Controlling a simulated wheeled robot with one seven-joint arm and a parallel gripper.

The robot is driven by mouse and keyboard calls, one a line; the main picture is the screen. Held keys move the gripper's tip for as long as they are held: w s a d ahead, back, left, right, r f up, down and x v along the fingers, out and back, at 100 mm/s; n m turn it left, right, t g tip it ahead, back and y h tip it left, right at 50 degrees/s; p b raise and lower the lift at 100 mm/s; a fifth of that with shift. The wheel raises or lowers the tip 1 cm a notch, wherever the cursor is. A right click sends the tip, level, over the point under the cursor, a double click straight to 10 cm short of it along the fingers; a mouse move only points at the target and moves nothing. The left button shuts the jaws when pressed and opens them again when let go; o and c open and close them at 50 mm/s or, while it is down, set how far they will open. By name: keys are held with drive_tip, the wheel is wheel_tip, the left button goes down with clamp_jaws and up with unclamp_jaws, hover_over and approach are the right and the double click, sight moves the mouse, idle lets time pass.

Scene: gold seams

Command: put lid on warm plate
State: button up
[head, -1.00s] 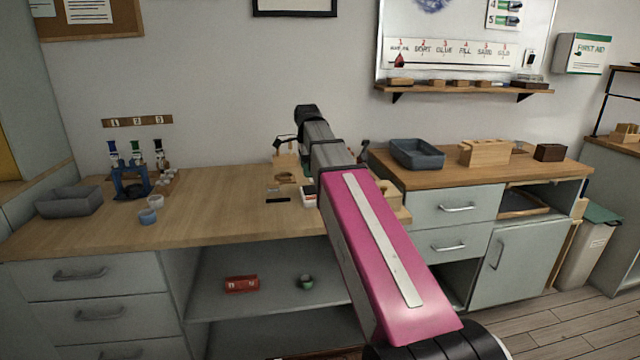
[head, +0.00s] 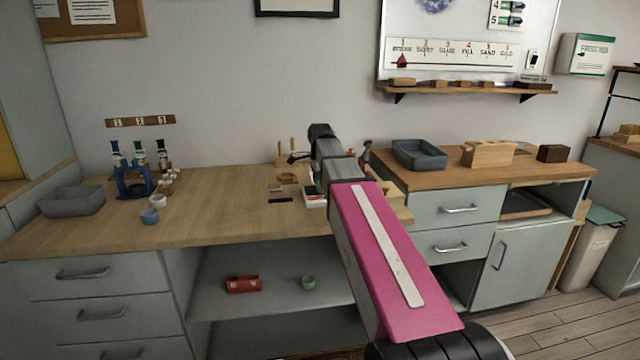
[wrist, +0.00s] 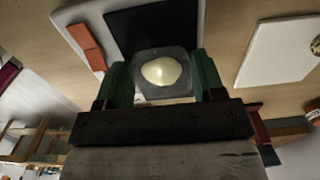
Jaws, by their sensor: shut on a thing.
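My gripper (wrist: 163,80) shows in the wrist view with two green fingers. They are shut on a small grey, squarish piece with a rounded cream top, which looks like the lid (wrist: 162,72). A flat black square (wrist: 150,25) lies beyond it on the bench and may be the warm plate; I cannot tell for sure. The held piece overlaps its near edge in the picture, and I cannot tell whether they touch. In the head view my pink and grey arm reaches over the bench and hides the gripper and the held piece.
A white tile (wrist: 278,52) with a golden mark lies right of the gripper, and an orange block (wrist: 87,45) lies left. In the head view, a grey tray (head: 72,201) and small cups (head: 150,215) stand at the bench's left. A blue-grey bin (head: 419,154) stands right.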

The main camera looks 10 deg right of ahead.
drive_tip(key=shift+f, duration=0.1)
drive_tip(key=o, duration=0.9)
wheel_tip(320, 180, up, 12)
drive_tip(key=shift+r, duration=0.15)
